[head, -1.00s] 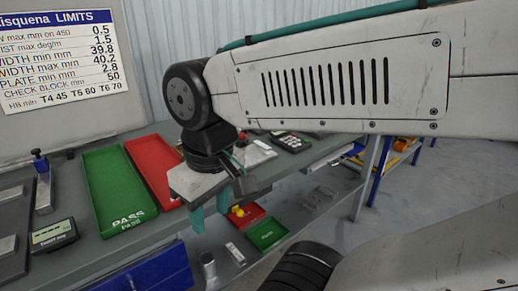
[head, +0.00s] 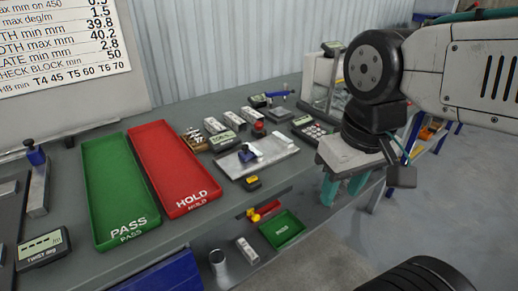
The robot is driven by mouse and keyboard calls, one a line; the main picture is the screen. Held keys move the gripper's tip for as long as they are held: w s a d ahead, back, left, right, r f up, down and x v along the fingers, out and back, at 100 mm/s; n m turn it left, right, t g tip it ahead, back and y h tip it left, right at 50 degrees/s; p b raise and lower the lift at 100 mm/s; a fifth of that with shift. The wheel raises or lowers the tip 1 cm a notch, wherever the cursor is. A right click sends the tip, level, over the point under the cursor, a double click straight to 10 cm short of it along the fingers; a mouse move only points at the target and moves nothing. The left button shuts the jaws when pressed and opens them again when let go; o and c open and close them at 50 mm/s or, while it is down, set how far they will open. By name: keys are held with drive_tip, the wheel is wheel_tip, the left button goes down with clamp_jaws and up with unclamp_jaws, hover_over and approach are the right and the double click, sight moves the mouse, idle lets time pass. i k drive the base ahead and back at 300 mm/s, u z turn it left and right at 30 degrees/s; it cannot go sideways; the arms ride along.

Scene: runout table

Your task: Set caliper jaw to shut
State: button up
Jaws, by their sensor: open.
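My gripper (head: 343,189) has two teal fingers pointing down, open with a gap between them and nothing in it. It hangs at the bench's front edge, right of a light metal plate fixture (head: 280,163). The fixture carries a small blue and white block (head: 247,153), with a display (head: 222,141) behind it. This may be the caliper, but I cannot tell for sure, and its jaw gap is too small to read. A blue device on a grey base (head: 279,93) stands farther back. My gripper is apart from both.
A green PASS tray (head: 89,190) and a red HOLD tray (head: 151,157) lie left on the grey bench. Several small blocks and a red button (head: 259,127) stand behind the fixture. A lower shelf holds a small green tray (head: 282,228) and a metal cup (head: 218,262).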

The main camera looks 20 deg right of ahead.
sight(248, 153)
drive_tip(key=u, duration=0.75)
drive_tip(key=i, duration=0.5)
drive_tip(key=z, duration=0.9)
